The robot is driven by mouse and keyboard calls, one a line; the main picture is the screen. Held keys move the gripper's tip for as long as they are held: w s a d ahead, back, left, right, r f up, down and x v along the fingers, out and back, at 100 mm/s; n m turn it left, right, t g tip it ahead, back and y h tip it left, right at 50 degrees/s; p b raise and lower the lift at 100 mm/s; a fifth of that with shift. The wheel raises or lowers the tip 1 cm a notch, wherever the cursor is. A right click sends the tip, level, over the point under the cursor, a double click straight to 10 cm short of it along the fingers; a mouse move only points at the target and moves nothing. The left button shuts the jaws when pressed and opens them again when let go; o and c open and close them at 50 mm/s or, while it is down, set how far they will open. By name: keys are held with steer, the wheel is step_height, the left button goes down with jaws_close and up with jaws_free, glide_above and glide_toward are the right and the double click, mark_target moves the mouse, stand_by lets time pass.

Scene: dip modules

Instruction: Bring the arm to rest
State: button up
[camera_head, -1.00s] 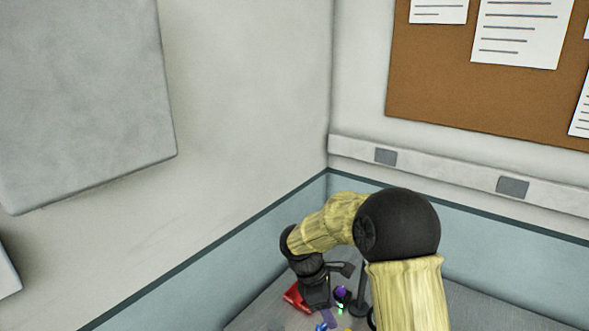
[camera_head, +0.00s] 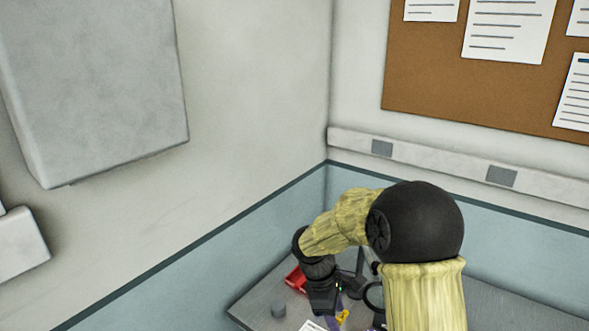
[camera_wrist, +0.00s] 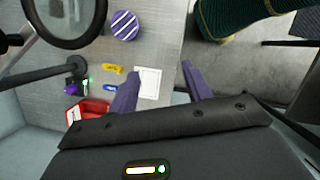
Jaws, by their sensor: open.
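My arm reaches down over the grey table (camera_head: 255,300) in the head view, with my gripper low in the picture and partly hidden. In the wrist view my gripper (camera_wrist: 161,73) shows two purple fingers spread apart with nothing between them. A white card (camera_wrist: 148,83) lies on the table beyond the fingers. The fingers appear to straddle the table's edge, with floor behind the right one.
The wrist view shows a red bin (camera_wrist: 92,107), a yellow piece (camera_wrist: 112,69), a blue piece (camera_wrist: 109,87), a striped purple disc (camera_wrist: 125,25) and a black magnifier ring (camera_wrist: 65,18). Walls close the corner behind.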

steer(key=s+d+r+m+t+y, duration=0.1)
steer(key=s+d+m, duration=0.2)
steer(key=s+m, duration=0.4)
steer(key=s+d+r+m+t+y, duration=0.1)
steer(key=s+d+m+t+y, duration=0.1)
steer(key=s+m, duration=0.5)
steer(key=shift+d+r+m+y, duration=0.25)
steer(key=shift+d+m+y, duration=0.05)
steer(key=shift+d+m, duration=0.15)
